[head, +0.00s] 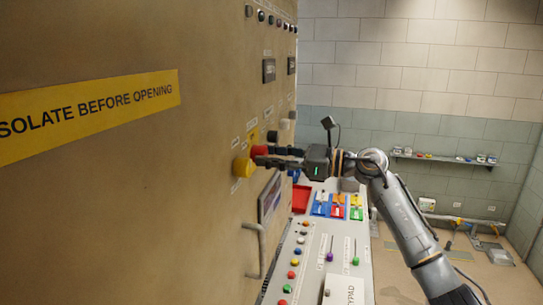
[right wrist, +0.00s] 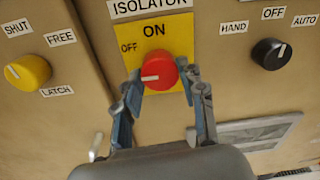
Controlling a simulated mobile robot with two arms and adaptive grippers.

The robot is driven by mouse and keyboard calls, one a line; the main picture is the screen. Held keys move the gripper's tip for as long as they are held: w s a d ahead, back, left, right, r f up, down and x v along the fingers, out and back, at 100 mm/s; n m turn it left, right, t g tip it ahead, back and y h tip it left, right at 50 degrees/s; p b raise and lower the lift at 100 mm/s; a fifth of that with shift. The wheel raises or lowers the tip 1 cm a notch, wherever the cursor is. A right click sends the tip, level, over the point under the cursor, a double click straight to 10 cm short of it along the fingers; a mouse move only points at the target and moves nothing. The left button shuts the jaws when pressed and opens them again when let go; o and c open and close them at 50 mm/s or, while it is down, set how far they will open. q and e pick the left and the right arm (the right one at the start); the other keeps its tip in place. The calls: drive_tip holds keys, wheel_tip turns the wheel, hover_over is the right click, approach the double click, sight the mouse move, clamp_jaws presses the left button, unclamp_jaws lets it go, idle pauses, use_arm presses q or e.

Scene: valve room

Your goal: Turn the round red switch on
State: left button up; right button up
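The round red switch (right wrist: 158,72) sits on a yellow plate (right wrist: 180,35) marked ISOLATOR. ON is printed above it and OFF at its upper left. Its white mark points left, toward the OFF side. My right gripper (right wrist: 161,82) has one finger on each side of the switch, and the fingertips appear to touch its sides. In the head view the red switch (head: 259,151) sticks out of the tan cabinet, with my right gripper (head: 265,156) at it from the right. My left gripper is not in view.
A yellow knob (right wrist: 27,72) is left of the switch, and a black knob (right wrist: 271,53) is right. A cabinet handle (head: 258,250) and a console (head: 325,262) with coloured buttons lie below my right arm. A wall shelf (head: 440,158) is farther back.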

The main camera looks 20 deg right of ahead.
drive_tip(key=shift+c, duration=1.3)
drive_tip(key=shift+m, duration=0.3)
drive_tip(key=shift+m+b, duration=0.35)
drive_tip(key=shift+m, duration=0.55)
drive_tip(key=m, duration=0.5)
drive_tip(key=shift+r, duration=0.1)
drive_tip(key=m, duration=0.5)
drive_tip(key=shift+m, duration=0.3)
drive_tip(key=m, duration=0.4)
drive_tip(key=shift+m+p, duration=0.3)
drive_tip(key=shift+p, duration=0.05)
